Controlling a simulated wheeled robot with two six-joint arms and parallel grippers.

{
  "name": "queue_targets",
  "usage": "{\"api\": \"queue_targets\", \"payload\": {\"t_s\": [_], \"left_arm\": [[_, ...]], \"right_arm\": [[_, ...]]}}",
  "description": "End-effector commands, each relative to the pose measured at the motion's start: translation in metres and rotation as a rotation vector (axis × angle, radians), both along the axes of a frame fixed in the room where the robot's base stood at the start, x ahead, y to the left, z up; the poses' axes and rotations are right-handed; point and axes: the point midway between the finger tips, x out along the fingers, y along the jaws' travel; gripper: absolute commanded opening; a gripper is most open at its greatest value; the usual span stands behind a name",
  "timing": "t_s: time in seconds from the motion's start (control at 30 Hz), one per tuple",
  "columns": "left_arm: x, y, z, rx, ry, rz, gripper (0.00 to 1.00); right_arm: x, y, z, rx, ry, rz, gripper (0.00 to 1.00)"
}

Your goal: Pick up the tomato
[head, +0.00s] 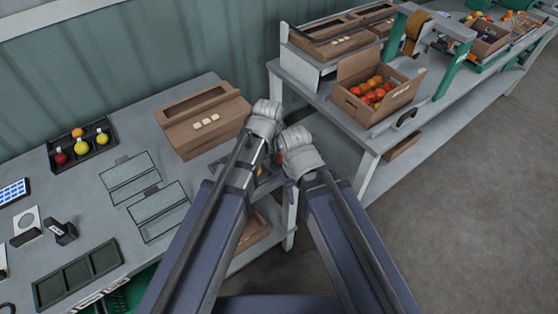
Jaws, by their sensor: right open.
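Several red and orange tomatoes (381,92) lie in an open cardboard box (357,109) on the right-hand bench. A black tray (93,153) on the left bench holds a red tomato (61,158), two yellow ones and an orange one. My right gripper (281,168) is low in the gap between the benches, open, and mostly hidden by its wrist. A small red patch shows beside it; I cannot tell whether it is a tomato. My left gripper (264,122) is by the closed carton's right end; its fingers are hidden.
A closed windowed carton (203,121) stands on the left bench (130,105). Wire frames (158,212) and an empty dark tray (78,275) lie nearer. The right bench (440,95) carries more cartons and a tape dispenser (416,32). Open floor lies at the right.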

Motion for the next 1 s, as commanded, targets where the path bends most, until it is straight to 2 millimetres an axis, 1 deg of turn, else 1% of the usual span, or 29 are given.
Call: {"api": "queue_targets", "payload": {"t_s": [0.03, 0.2, 0.3, 0.53, 0.9, 1.0], "left_arm": [[0.002, -0.001, -0.013, 0.000, 0.000, 0.000, 0.69], [0.007, -0.003, -0.033, 0.000, 0.000, 0.000, 0.69], [0.009, -0.004, -0.037, 0.000, 0.000, 0.000, 0.69], [0.009, -0.004, -0.035, 0.000, 0.000, 0.000, 0.69], [0.008, -0.004, -0.035, 0.000, 0.000, 0.000, 0.27], [0.009, -0.004, -0.035, 0.000, 0.000, 0.000, 0.27]], "right_arm": [[0.000, 0.000, -0.013, 0.000, 0.000, 0.000, 0.50], [0.000, 0.000, -0.033, 0.000, 0.000, 0.000, 0.50], [0.000, 0.000, -0.037, 0.000, 0.000, 0.000, 0.50], [0.000, 0.000, -0.035, 0.000, 0.000, 0.000, 0.50], [0.000, 0.000, -0.035, 0.000, 0.000, 0.000, 0.50], [0.000, 0.000, -0.035, 0.000, 0.000, 0.000, 0.50]]}}
